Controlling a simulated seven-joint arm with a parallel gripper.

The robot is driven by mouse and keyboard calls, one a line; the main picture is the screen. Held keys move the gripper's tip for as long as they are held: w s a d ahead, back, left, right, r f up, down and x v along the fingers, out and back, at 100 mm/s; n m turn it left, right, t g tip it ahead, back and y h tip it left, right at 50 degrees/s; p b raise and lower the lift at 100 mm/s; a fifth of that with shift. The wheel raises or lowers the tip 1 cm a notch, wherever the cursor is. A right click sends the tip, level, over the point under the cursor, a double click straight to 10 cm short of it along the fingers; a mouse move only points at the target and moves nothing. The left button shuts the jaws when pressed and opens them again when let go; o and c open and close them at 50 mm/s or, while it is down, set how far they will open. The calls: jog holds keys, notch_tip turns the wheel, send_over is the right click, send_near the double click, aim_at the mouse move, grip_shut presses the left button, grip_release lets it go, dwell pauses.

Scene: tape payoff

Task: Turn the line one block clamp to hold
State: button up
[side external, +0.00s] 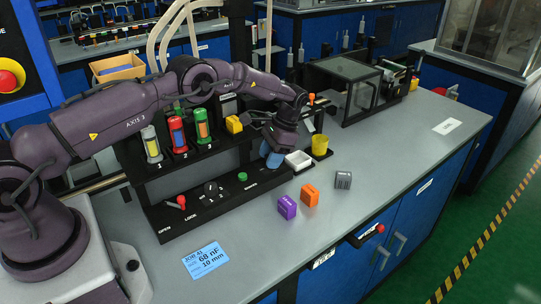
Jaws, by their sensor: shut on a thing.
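My gripper (272,159), with blue fingers, is low over the right end of the black control panel (165,222), left of the white tray. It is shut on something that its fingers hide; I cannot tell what. The panel carries a red-tipped lever (180,202) by the OPEN and LOCK labels, a black selector knob (210,188) with small numbers, and a green button (242,177). No block clamp can be clearly made out, and no HOLD label is readable.
Tubes numbered 1 (151,144), 2 (178,135) and 3 (202,126) stand behind the panel. A white tray (298,160) and yellow cup (320,145) are close right of my gripper.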

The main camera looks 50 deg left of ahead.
dwell(0.4)
jog(key=o, duration=0.9)
jog(key=shift+v, duration=3.8)
